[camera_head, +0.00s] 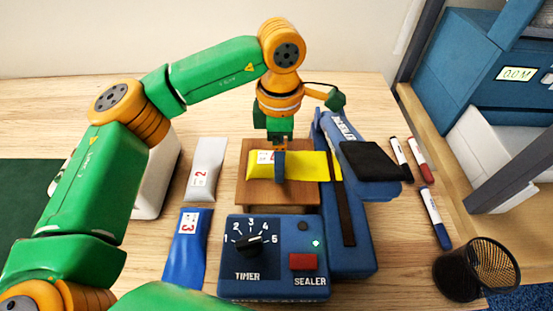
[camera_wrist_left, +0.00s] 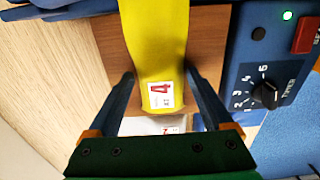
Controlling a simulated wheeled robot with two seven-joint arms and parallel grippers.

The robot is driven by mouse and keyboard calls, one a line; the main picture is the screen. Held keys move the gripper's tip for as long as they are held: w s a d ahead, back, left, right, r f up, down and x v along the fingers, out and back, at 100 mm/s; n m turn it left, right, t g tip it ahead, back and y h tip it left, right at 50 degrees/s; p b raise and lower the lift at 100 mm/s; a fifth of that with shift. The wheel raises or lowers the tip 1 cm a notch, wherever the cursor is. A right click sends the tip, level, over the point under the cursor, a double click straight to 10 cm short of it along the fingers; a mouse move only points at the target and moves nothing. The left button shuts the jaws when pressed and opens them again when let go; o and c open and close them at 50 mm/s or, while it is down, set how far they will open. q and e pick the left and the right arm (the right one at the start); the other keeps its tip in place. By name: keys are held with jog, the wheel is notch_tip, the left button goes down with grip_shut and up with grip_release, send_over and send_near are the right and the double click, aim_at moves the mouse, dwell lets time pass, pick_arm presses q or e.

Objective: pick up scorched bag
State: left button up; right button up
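A yellow bag (camera_head: 305,164) with a red 4 on its label lies across a wooden block (camera_head: 279,197), its right end at the open blue sealer (camera_head: 349,245). No scorch mark is clear on it. My left gripper (camera_head: 279,166) is over the bag, pointing down. In the left wrist view, the yellow bag (camera_wrist_left: 157,45) lies between the spread fingers of my left gripper (camera_wrist_left: 164,82), with gaps on both sides. A white bag (camera_head: 204,168) marked 2 and a blue bag (camera_head: 187,246) marked 3 lie to the left. My right gripper is not in view.
The sealer's control box (camera_head: 275,262) with timer dial, red button and lit green lamp stands in front of the block. Markers (camera_head: 435,218) and a black mesh cup (camera_head: 477,269) are at right. A white box (camera_head: 158,178) is partly behind my left arm.

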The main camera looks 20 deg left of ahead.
pick_arm(q)
jog(key=c, duration=1)
jog(key=shift+r, duration=0.1)
jog(key=shift+c, duration=0.2)
